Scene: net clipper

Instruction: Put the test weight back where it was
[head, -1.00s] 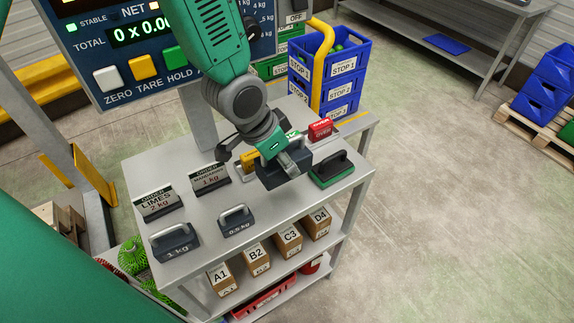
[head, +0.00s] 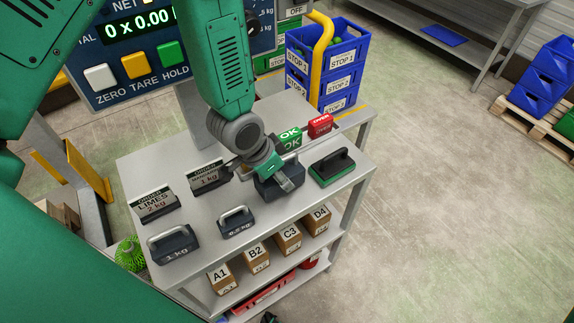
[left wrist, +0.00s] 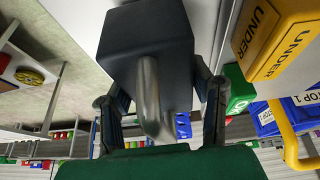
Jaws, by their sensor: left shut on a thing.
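My left gripper (head: 284,178) is shut on a dark test weight (head: 266,190) with a metal handle. The weight is at the front of the table top, between the 0.5 kg weight (head: 237,224) and the green-and-black brush-like block (head: 332,168). I cannot tell whether it touches the table. In the left wrist view, the weight (left wrist: 148,38) sits between the two fingers, its handle towards me; no label shows. The 1 kg weight (head: 173,244) stands further left. My right gripper is not in view.
The order signs for limes (head: 155,203) and mandarins (head: 208,176) stand behind the weights. The green OK block (head: 289,140) and red block (head: 320,125) stand behind the held weight. A yellow UNDER block (left wrist: 275,40) shows in the left wrist view. Blue crates (head: 330,70) stand beyond.

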